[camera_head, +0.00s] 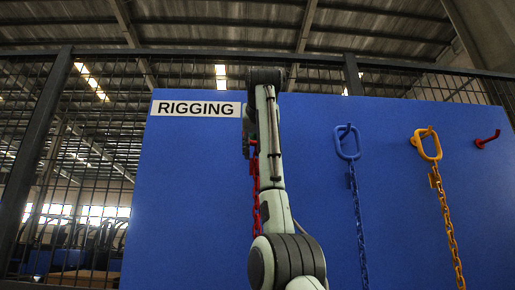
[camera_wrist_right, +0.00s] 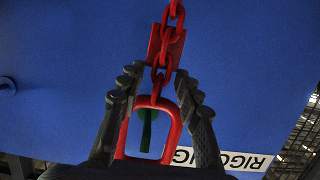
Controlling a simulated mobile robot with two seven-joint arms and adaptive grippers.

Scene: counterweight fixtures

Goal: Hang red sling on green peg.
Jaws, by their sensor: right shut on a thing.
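The red sling (camera_wrist_right: 172,130) has a rounded link and a chain. Its chain (camera_head: 256,195) hangs beside my right arm in the head view. My right gripper (camera_wrist_right: 157,78) is shut on the red sling, with one finger on each side at the top of the link. The gripper (camera_head: 248,148) is partly hidden by the arm in the head view. The green peg (camera_wrist_right: 147,128) shows inside the link's opening in the wrist view. I cannot tell whether it passes through the link or is behind it. The peg is hidden in the head view. My left gripper is not in view.
A blue board (camera_head: 190,200) with a RIGGING sign (camera_head: 196,109) stands ahead. To the right, a blue sling (camera_head: 347,143) and a yellow sling (camera_head: 426,146) hang on it. A bare red peg (camera_head: 487,139) is at the far right. A mesh fence (camera_head: 90,170) is at left.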

